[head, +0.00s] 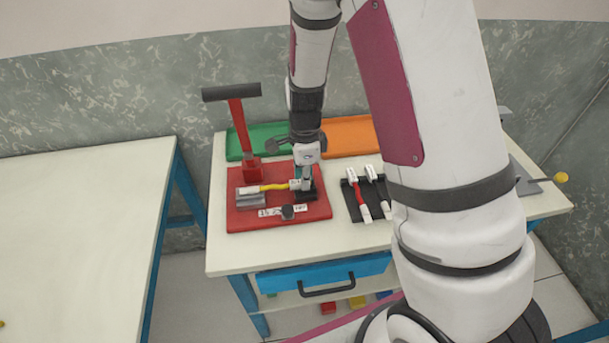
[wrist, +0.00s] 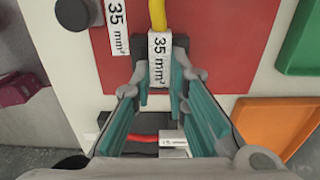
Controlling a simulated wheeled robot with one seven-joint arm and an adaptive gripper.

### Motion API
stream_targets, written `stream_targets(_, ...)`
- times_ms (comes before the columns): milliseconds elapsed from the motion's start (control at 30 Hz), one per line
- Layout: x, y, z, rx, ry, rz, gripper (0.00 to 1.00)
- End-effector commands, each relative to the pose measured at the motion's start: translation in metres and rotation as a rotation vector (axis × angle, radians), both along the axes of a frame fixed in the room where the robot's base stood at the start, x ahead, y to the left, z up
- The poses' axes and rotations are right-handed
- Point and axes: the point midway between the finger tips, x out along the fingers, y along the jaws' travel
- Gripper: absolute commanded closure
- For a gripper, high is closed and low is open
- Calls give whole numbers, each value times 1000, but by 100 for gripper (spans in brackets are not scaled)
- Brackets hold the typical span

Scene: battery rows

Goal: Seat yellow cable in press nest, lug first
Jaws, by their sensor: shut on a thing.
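The yellow cable (head: 275,187) lies roughly level across the red board (head: 240,218), with a white piece at its left end by the grey block (head: 252,200). In the wrist view the cable (wrist: 157,14) runs to a white tag marked 35 mm² (wrist: 160,60). My gripper (head: 303,186) is shut on the tagged right end, its teal fingertips (wrist: 161,84) on either side. A black block (wrist: 181,50) is around or behind the tag. The press's red lever (head: 239,125) stands upright behind the grey block. I cannot tell whether the lug is in the nest.
A black rack (head: 352,203) holds red cables (head: 364,211) to the right. Green (head: 262,132) and orange (head: 352,130) trays are behind. The left table (head: 85,230) looks mostly clear.

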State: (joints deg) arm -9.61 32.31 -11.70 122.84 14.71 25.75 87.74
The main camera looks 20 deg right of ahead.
Motion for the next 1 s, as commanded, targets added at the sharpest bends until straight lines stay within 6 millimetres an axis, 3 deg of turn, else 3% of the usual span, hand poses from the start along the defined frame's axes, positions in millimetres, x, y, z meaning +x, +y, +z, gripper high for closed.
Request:
stream_targets(333,-4,0,-9,-2,12,0,100)
stream_targets(367,-4,0,-9,-2,12,0,83)
stream_targets(467,-4,0,-9,-2,13,0,62)
stream_targets(1000,-4,0,-1,-2,12,1,62)
